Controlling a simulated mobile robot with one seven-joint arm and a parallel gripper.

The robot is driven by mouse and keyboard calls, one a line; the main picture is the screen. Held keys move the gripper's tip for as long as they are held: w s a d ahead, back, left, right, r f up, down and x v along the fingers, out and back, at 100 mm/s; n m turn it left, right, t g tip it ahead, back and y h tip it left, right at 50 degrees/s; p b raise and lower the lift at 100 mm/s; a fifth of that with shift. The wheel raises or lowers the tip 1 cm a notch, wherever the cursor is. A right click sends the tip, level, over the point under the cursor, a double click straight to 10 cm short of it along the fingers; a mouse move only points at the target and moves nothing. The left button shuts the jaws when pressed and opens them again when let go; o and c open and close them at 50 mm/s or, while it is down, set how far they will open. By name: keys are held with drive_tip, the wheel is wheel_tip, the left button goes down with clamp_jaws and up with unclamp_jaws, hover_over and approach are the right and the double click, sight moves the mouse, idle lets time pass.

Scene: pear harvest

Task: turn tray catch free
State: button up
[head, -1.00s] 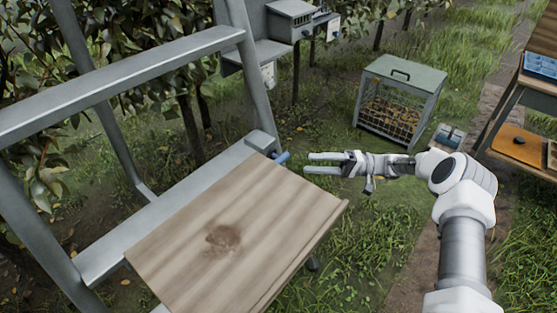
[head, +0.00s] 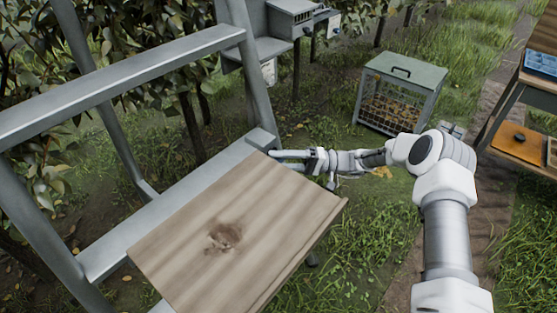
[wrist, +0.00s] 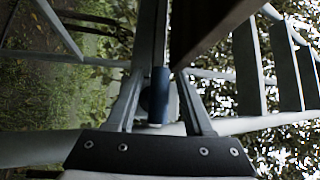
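The tray catch (wrist: 160,95) is a dark blue cylindrical handle at the ladder's side, by the corner of the wooden tray (head: 185,262). In the wrist view it stands between the two fingers of my gripper (wrist: 160,82), with a gap visible on each side. My gripper is open. In the head view my gripper (head: 276,159) reaches the tray's far right corner, and its fingers hide most of the catch. The tray is a light wood board with a brown stain, mounted on the grey ladder (head: 150,78).
A wire crate with a grey-green lid (head: 408,70) stands on the grass behind my arm. Grey boxes (head: 290,18) stand at the back. A wooden table (head: 508,142) is at the right. Leafy trees are behind the ladder. Grass in front is clear.

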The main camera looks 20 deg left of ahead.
clamp_jaws()
